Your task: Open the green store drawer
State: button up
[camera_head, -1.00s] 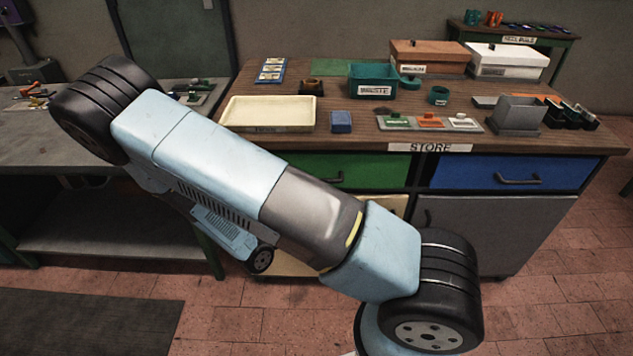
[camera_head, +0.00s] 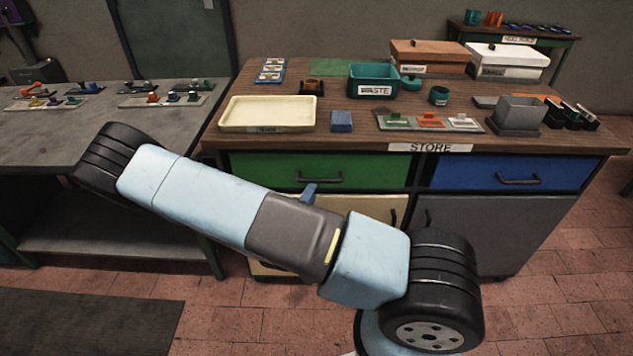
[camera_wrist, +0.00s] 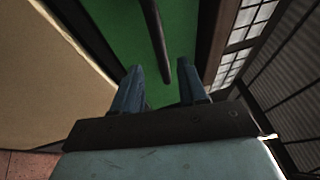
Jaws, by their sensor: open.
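The green store drawer (camera_head: 259,168) is shut in the front of the store bench, below the worktop on the left. Its dark bar handle (camera_head: 320,178) shows in the head view just above my gripper's finger (camera_head: 308,194); my arm hides most of the gripper there. In the wrist view my gripper (camera_wrist: 160,86) is open, its two blue fingers apart. The green drawer front (camera_wrist: 183,45) lies ahead, with the dark handle (camera_wrist: 157,45) running between the fingertips' directions, its near end close to the gap. I cannot tell whether the fingers touch it.
A blue drawer (camera_head: 513,173) is to the right, with a grey cabinet door (camera_head: 490,225) below. A cream tray (camera_head: 268,114) and a teal waste bin (camera_head: 373,80) stand on the worktop. A grey bench (camera_head: 60,130) is at left.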

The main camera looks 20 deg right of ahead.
aim_at(319, 182)
jog(key=x, duration=0.6)
jog(key=shift+w+d+r, duration=0.1)
jog(key=shift+w+d, duration=0.1)
jog(key=shift+w, duration=0.05)
grip_shut()
dwell(0.3)
